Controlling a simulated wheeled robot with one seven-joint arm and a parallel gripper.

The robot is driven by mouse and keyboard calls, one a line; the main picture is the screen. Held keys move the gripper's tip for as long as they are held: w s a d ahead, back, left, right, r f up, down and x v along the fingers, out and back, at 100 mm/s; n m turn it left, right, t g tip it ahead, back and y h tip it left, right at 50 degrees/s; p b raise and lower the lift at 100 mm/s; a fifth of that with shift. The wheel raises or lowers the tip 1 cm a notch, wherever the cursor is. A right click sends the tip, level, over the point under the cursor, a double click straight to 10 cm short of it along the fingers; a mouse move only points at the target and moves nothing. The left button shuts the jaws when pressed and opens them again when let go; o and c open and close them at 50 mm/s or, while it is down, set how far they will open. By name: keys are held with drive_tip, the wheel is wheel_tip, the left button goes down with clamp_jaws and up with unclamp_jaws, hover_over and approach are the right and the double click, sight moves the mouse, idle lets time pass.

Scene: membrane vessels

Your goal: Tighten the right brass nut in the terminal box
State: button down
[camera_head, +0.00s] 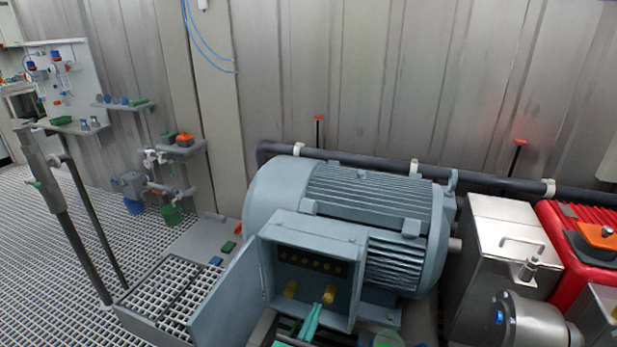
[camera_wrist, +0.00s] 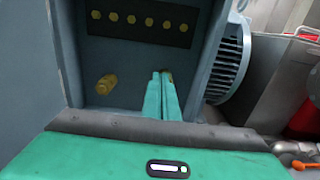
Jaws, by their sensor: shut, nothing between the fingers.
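The grey terminal box (camera_head: 306,232) on the motor stands open, its door (camera_head: 226,306) swung out to the left. Inside, the right brass nut (camera_head: 328,294) sits low in the box, and the left brass nut (camera_head: 291,289) is beside it. In the wrist view the left nut (camera_wrist: 106,84) is in the clear. Only a sliver of the right nut shows there, behind the tips of my gripper (camera_wrist: 163,74). My gripper (camera_head: 318,308) has its green fingers together and empty, pointing into the box at the right nut. I cannot tell whether the tips touch it.
A row of small brass studs (camera_wrist: 133,20) runs across the dark strip above the nuts. The ribbed motor (camera_head: 370,195) lies behind the box. A metal cabinet (camera_head: 503,245) and a red unit (camera_head: 575,245) stand to the right. Floor grating (camera_head: 45,255) is open at left.

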sight(328, 299)
drive_tip(key=shift+x, duration=2.65)
drive_tip(key=shift+s+d+f, duration=0.1)
drive_tip(key=shift+f, duration=0.1)
